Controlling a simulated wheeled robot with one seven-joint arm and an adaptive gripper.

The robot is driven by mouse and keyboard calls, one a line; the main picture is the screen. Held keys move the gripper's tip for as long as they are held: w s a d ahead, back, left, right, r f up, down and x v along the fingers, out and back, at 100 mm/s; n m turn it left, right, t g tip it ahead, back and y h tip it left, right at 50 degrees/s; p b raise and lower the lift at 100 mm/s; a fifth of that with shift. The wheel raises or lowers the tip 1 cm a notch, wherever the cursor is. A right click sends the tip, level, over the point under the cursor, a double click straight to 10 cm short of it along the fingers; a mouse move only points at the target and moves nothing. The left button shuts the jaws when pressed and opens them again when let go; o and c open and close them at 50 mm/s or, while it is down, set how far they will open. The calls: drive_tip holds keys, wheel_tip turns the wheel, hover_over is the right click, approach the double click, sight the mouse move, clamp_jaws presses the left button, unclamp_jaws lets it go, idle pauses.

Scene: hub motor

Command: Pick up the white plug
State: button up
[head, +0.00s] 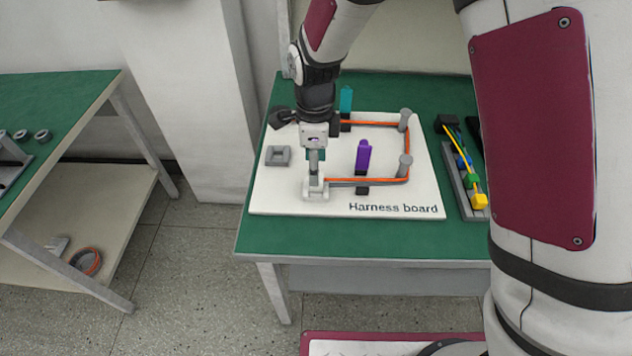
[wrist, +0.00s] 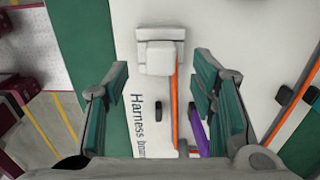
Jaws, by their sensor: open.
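The white plug (wrist: 160,58) shows in the wrist view at the top middle, seated at a pale holder (wrist: 160,33) with an orange cable running from it. In the head view the white plug (head: 316,184) is near the front left of the harness board, just below my gripper (head: 316,168). My gripper also shows in the wrist view (wrist: 160,100), its two green-padded fingers wide apart, one on each side in the picture, with nothing between the pads. The plug appears ahead of the fingertips. The exact height gap is hard to tell.
The white harness board (head: 280,198) lies on a green table (head: 300,235). A purple clip (head: 363,155), a teal clip (head: 346,100) and grey posts (head: 405,165) stand on it. A grey square block (head: 278,155) is at left. A tray with coloured connectors (head: 470,190) sits at right.

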drive_tip(key=shift+a+f, duration=0.15)
drive_tip(key=shift+f, duration=2.5)
clamp_jaws()
